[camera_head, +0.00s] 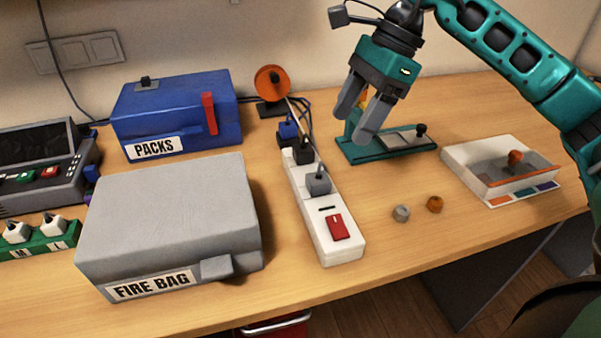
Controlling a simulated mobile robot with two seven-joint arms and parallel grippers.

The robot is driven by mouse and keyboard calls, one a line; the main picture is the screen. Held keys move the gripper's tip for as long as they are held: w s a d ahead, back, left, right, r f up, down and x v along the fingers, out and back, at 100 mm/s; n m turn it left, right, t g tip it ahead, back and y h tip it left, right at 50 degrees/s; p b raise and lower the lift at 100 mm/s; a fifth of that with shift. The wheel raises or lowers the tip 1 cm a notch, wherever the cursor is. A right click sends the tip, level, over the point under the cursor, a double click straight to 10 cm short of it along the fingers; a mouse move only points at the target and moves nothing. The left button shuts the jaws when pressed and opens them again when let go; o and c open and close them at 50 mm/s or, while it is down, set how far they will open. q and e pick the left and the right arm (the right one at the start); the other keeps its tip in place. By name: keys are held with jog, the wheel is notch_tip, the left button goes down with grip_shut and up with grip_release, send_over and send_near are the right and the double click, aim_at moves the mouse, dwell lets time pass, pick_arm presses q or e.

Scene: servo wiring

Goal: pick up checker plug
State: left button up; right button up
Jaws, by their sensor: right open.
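My right gripper (351,129) comes in from the upper right, its two grey fingers open and pointing down, over the left part of a green stand (375,157). Nothing is visible between the fingertips. None of the plugs is marked as the checker plug, so I cannot tell which it is. A grey plug (318,183) and a black plug (302,152) sit on the white power strip (338,250), with a blue plug (287,130) at its far end. Two white plugs (53,224) stand in a green block at the left edge. My left gripper is out of view.
A grey FIRE BAG box (170,215) and a blue PACKS box (175,105) fill the left side. An orange spool (272,83) stands behind the strip. Front-right wood is clear.

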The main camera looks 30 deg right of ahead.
send_over(321, 177)
jog(key=s+d, duration=0.1)
jog(key=d, duration=0.2)
jog(key=f, duration=0.6)
jog(key=shift+s+a, duration=0.15)
jog(key=shift+a, duration=0.1)
jog(key=shift+w+x, duration=0.2)
jog(key=shift+x, duration=1.35)
jog(key=shift+w+x, duration=0.2)
jog(key=shift+x, duration=1.3)
jog(key=c, duration=1.1)
